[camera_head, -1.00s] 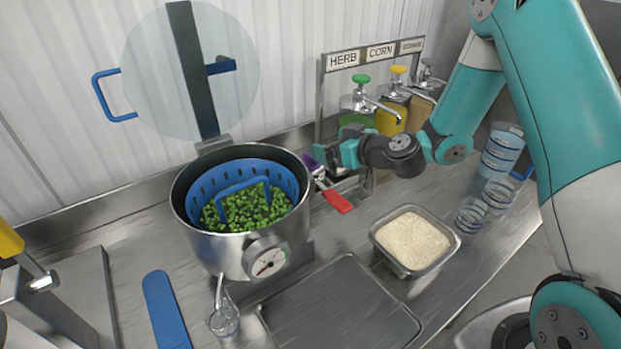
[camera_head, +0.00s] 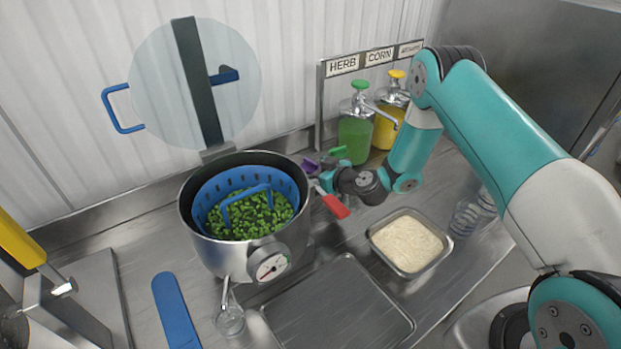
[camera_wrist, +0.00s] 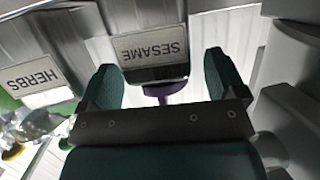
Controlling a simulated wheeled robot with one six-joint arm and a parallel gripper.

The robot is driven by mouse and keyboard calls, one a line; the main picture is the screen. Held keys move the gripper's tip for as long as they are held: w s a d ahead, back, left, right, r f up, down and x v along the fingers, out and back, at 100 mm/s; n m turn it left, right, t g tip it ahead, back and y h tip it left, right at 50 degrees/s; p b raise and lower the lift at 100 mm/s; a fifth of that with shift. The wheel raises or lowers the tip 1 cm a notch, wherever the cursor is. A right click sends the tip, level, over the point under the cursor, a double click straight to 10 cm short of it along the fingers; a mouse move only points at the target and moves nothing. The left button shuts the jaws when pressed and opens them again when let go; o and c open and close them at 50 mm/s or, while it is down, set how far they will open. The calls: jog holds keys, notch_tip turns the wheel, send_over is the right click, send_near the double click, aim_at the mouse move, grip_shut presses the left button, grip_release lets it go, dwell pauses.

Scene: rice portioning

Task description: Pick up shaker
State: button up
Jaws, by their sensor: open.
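In the wrist view, a purple part (camera_wrist: 166,90) shows between my gripper's fingers, just under an upside-down SESAME label (camera_wrist: 152,49). It seems to belong to a shaker, though its body is mostly hidden. My gripper (camera_wrist: 164,80) is open, with one dark green finger on each side of the purple part; contact cannot be told. In the head view, my gripper (camera_head: 329,177) is low behind the pot's right rim. A purple piece (camera_head: 309,166) and a green piece (camera_head: 338,151) show beside it. An upside-down HERBS label (camera_wrist: 32,78) is at left in the wrist view.
A steel pot (camera_head: 212,250) holds a blue basket of green peas, left of my gripper. A red handle (camera_head: 335,207) lies close in front. Green (camera_head: 355,140) and yellow (camera_head: 386,128) pump bottles stand behind. A rice pan (camera_head: 436,262) and an empty tray (camera_head: 335,305) are nearer.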

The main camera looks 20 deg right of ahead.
jog(key=shift+x, duration=0.85)
jog(key=shift+c, duration=0.2)
jog(key=c, duration=1.1)
jog(key=shift+r, duration=0.2)
